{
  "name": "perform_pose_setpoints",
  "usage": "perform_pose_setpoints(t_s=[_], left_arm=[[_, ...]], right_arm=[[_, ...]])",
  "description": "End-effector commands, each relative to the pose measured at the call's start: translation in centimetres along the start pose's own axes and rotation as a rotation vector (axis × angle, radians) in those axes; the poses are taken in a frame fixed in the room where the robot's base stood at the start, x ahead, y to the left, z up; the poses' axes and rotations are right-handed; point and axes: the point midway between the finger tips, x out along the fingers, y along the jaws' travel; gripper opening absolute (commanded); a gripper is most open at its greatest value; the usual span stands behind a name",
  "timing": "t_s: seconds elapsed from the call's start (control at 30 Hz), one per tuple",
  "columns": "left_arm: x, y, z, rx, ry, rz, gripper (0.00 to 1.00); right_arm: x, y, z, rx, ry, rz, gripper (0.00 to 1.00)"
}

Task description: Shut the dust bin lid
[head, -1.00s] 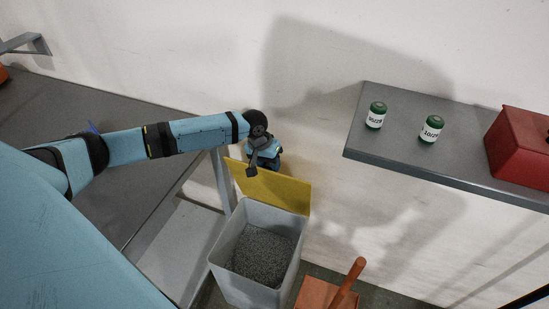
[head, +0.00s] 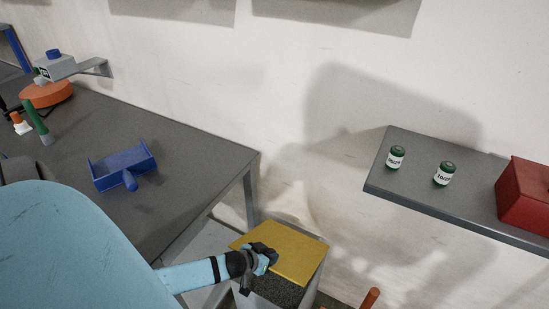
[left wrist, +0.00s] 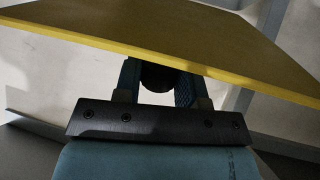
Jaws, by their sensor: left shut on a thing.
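The yellow dust bin lid (head: 292,250) is tilted low over the grey dust bin (head: 316,284). A gap at its near side shows the dark granular contents (head: 278,289). My left gripper (head: 265,258) is at the lid's near left edge and is shut on it. In the left wrist view the lid (left wrist: 170,40) spans the upper part, its yellow edge crossing in front of my left gripper (left wrist: 158,75). The fingertips are partly hidden behind the lid there. My right gripper is not in view.
A grey table (head: 175,150) left of the bin holds a blue dustpan (head: 122,165). A wall shelf (head: 440,193) at right carries two green-capped jars and a red box (head: 525,195). An orange handle (head: 370,298) stands right of the bin.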

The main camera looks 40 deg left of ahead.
Motion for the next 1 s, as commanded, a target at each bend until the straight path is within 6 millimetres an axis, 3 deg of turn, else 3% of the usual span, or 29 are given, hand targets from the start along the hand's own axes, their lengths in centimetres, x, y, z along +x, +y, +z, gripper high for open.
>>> perform_pose_setpoints(t_s=[0.03, 0.1, 0.4, 0.7, 1.0], left_arm=[[0.8, 0.1, 2.9, -0.004, 0.038, -0.003, 0.0], [1.2, 0.0, 4.8, 0.011, 0.1, -0.007, 0.0], [3.0, -0.2, 10.9, 0.069, 0.332, -0.018, 0.0], [4.4, -0.5, 13.9, 0.09, 0.393, -0.017, 0.0], [4.7, -0.6, 14.2, 0.088, 0.392, -0.016, 0.0]], right_arm=[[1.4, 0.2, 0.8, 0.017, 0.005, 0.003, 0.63], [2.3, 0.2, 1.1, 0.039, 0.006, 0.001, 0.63], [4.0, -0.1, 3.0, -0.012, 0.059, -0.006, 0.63], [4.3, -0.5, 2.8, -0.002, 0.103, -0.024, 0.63], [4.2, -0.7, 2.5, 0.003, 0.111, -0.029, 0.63]])
